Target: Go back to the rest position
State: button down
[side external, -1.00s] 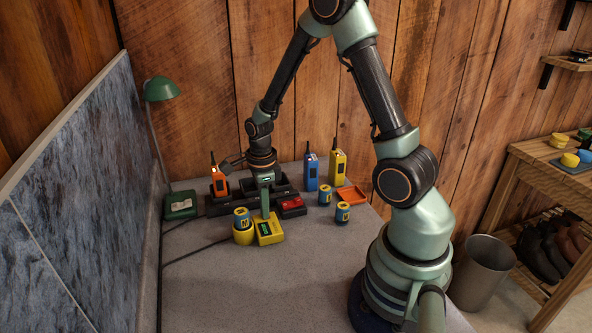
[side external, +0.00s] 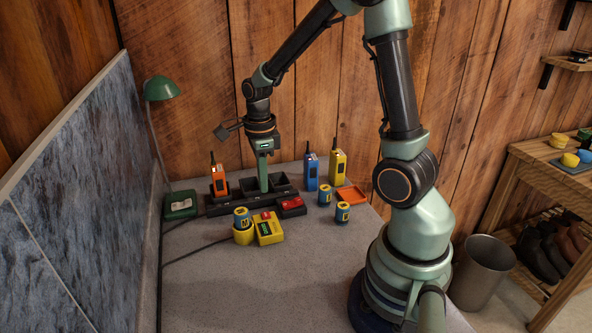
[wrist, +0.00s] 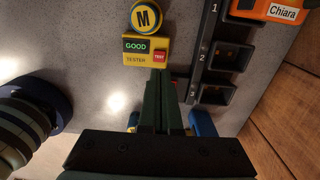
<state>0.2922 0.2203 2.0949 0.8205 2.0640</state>
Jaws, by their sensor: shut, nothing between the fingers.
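My gripper (side external: 263,190) is raised above the table in the side view, with its green fingers together and empty. In that view the fingers overlap the black charger (side external: 218,210) behind the yellow tester (side external: 269,234). In the wrist view the closed fingers (wrist: 159,75) point toward the tester (wrist: 135,59), whose display reads GOOD in green beside a red TEST button. A battery marked M (wrist: 146,17) stands by the tester. The charger (wrist: 193,75) has numbered slots, and an orange radio labelled Chiara (wrist: 282,12) is at slot 1.
A green lamp (side external: 161,90) stands left. The front of the table is clear.

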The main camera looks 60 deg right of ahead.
dwell(0.5)
jog(key=s+a+r+n+t, duration=0.2)
jog(key=a+r+n, duration=0.3)
jog(key=n, duration=0.8)
jog(key=s+a+r+n+t, duration=0.3)
jog(key=r+n, duration=0.6)
jog(key=n, duration=0.5)
jog(key=shift+s+a+t, duration=0.3)
jog(key=shift+s+a, duration=0.15)
jog(key=shift+a, duration=0.75)
